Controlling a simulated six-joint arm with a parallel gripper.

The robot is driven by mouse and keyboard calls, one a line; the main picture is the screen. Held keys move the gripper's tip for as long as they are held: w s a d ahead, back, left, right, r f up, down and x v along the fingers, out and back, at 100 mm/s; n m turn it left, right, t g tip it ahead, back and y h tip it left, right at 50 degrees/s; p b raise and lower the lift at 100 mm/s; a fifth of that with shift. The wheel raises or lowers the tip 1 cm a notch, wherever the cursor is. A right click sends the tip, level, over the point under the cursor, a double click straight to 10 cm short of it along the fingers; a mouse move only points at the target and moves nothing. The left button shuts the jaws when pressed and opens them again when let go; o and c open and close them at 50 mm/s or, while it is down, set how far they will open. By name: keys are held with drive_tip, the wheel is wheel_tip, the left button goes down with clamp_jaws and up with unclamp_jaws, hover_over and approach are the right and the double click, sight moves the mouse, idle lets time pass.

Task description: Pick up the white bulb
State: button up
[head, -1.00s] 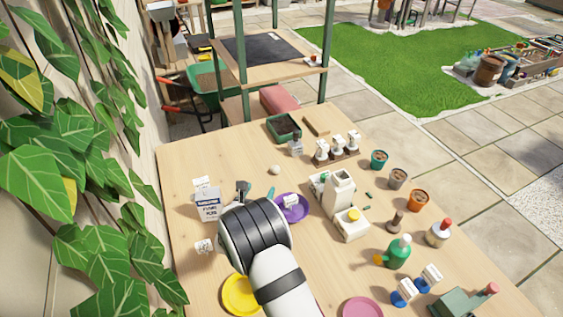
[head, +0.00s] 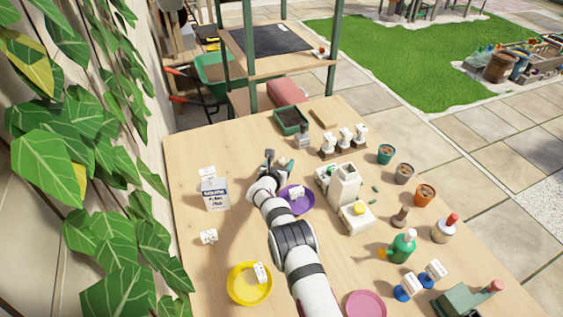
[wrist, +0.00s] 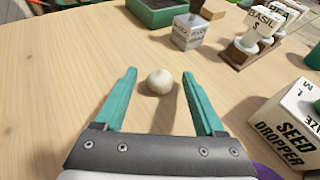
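The white bulb (wrist: 160,81) is small, round and cream-white. It rests on the wooden table in the wrist view, ahead of my gripper and between the lines of its two teal fingers. My gripper (wrist: 158,73) is open and empty, with one finger on each side of the bulb and a gap on both sides. In the head view my gripper (head: 278,164) is low over the far-left part of the table, and the bulb cannot be made out there behind it.
A purple saucer (head: 303,207) lies just right of my wrist. A white seed dropper (head: 345,184) stands further right. A dark green tray (head: 291,122) and a small labelled block (wrist: 187,33) lie beyond the bulb. A white packet (head: 215,195) stands left. Table around the bulb is clear.

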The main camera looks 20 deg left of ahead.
clamp_jaws()
